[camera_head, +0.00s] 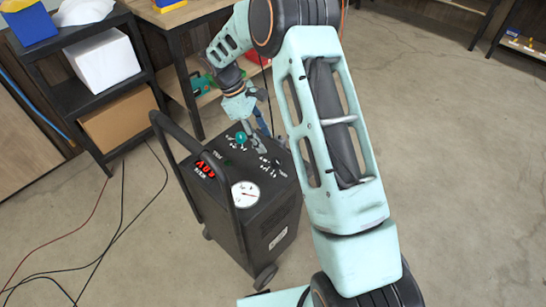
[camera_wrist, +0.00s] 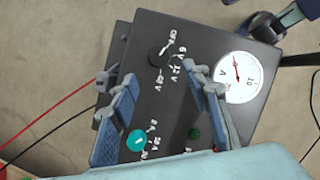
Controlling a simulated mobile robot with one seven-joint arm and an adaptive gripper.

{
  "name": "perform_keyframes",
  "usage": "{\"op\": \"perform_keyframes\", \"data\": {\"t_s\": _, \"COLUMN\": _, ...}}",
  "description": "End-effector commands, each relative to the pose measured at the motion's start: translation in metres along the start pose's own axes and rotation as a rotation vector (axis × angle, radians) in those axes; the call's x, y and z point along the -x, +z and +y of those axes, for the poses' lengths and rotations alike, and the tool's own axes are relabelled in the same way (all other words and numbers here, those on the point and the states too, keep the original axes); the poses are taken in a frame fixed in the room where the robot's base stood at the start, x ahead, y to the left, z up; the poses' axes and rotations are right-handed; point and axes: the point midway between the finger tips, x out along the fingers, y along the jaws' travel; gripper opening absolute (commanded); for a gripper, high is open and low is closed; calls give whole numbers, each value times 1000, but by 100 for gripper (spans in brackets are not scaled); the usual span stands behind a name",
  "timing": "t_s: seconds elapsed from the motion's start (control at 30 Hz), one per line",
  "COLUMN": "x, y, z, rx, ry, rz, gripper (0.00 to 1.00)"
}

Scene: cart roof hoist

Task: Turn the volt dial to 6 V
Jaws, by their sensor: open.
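The volt dial (camera_wrist: 158,57) is a small black knob on the dark top panel of the cart unit (camera_head: 255,220), with white marks OFF, 6 V, 12 V and what looks like 24 V around its right side. Which mark it points at is too small to tell. My gripper (camera_wrist: 160,78) is open above the panel, its blue-grey fingers spread with the dial between and just beyond the tips in the wrist view. No contact shows.
A teal knob (camera_wrist: 136,140) with amp marks and a green button (camera_wrist: 195,133) sit close to the fingers. A round gauge (camera_wrist: 237,77) is on the panel. The cart's handle (camera_head: 190,145) rises at the left. A shelf (camera_head: 95,95) stands behind; cables lie on the floor.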

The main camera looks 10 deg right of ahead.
Motion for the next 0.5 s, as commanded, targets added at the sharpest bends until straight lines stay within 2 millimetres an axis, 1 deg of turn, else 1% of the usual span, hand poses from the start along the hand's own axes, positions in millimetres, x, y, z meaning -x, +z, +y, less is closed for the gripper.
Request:
{"op": "perform_keyframes", "data": {"t_s": 0.3, "x": -60, "y": 1, "z": 0, "rx": -3, "ry": -2, "rz": -2, "gripper": 43}}
{"op": "perform_keyframes", "data": {"t_s": 0.4, "x": -76, "y": 1, "z": 0, "rx": -4, "ry": -1, "rz": -2, "gripper": 43}}
{"op": "perform_keyframes", "data": {"t_s": 0.5, "x": -88, "y": 1, "z": 0, "rx": -4, "ry": 0, "rz": -1, "gripper": 43}}
